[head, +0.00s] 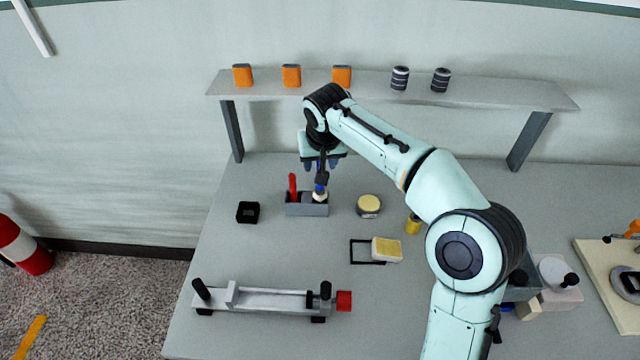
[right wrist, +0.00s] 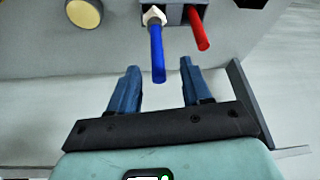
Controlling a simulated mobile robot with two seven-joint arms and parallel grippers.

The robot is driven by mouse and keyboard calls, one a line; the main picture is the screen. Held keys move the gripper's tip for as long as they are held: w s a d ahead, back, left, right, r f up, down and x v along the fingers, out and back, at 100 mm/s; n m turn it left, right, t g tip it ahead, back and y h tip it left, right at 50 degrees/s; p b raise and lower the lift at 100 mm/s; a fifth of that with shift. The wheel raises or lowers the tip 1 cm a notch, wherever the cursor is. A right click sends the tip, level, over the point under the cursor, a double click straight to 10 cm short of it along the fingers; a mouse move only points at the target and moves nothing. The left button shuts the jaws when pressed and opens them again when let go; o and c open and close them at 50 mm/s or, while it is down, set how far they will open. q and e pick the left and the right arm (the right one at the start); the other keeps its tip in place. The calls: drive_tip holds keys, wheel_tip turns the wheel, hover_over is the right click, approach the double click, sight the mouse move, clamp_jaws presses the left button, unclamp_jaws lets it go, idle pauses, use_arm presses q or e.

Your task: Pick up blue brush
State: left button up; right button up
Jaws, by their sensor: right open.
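The blue brush (right wrist: 157,55) stands in a grey holder (right wrist: 175,14), its blue handle pointing toward my right gripper (right wrist: 160,67). A pale collar shows around its base. In the head view the blue brush (head: 320,189) is partly hidden under my right gripper (head: 322,165), which is above the grey holder (head: 306,211). The right gripper is open, and the end of the blue handle lies between its fingertips with a gap on both sides. My left gripper is not in view.
A red-handled tool (head: 293,186) stands in the same holder, close beside the brush. A black box (head: 248,212) is to the left and a round yellow-topped tin (head: 369,205) to the right. A shelf (head: 370,85) with several orange and dark items runs behind.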

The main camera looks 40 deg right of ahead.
hover_over(320, 191)
drive_tip(key=x, duration=0.3)
drive_tip(key=s+x, duration=0.1)
drive_tip(key=shift+w+f, duration=0.15)
drive_tip(key=shift+f, duration=0.3)
clamp_jaws()
drive_tip(key=shift+r, duration=0.15)
